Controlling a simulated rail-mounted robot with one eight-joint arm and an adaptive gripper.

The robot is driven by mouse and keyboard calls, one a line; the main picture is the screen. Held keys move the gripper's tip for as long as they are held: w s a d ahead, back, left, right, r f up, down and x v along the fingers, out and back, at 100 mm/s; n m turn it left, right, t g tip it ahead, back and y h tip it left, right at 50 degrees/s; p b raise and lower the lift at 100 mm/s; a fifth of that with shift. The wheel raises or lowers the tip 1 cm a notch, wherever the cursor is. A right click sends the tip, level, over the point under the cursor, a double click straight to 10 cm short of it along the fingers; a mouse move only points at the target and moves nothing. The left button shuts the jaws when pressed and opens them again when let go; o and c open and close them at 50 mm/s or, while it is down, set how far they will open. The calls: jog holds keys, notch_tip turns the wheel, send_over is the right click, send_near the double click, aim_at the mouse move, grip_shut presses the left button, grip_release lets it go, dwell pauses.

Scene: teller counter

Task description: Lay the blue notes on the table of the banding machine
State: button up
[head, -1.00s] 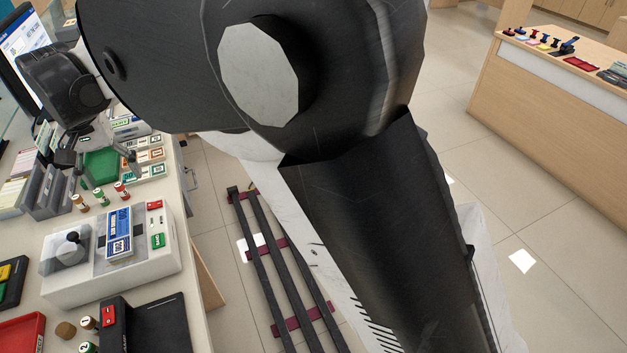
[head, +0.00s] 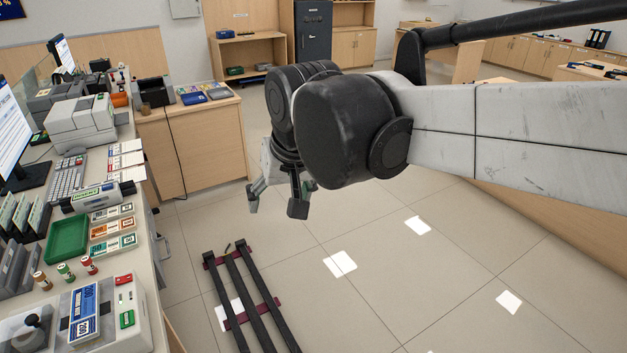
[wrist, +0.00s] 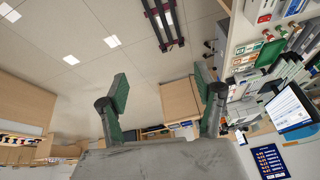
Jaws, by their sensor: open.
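The blue notes (head: 84,316) lie flat on the dark table of the banding machine (head: 132,334), a white box with a red and a green button at the front left of the counter. My gripper (head: 275,204) is open and empty. It hangs over the floor, to the right of the counter and well apart from the notes. Its two green-padded fingers also show spread in the wrist view (wrist: 162,95), with nothing between them.
A green tray (head: 67,240) stands on the counter beside stacks of white, orange and green notes (head: 112,229). Small coin rolls (head: 66,271) stand between tray and machine. A dark rack (head: 240,290) lies on the floor. The floor around my gripper is clear.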

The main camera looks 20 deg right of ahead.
jog(key=s+d+f+m+t+h, duration=0.1)
jog(key=s+d+f+t, duration=0.1)
jog(key=s+d+f, duration=0.4)
jog(key=s+d, duration=0.5)
jog(key=d, duration=0.2)
jog(key=shift+s+t, duration=0.3)
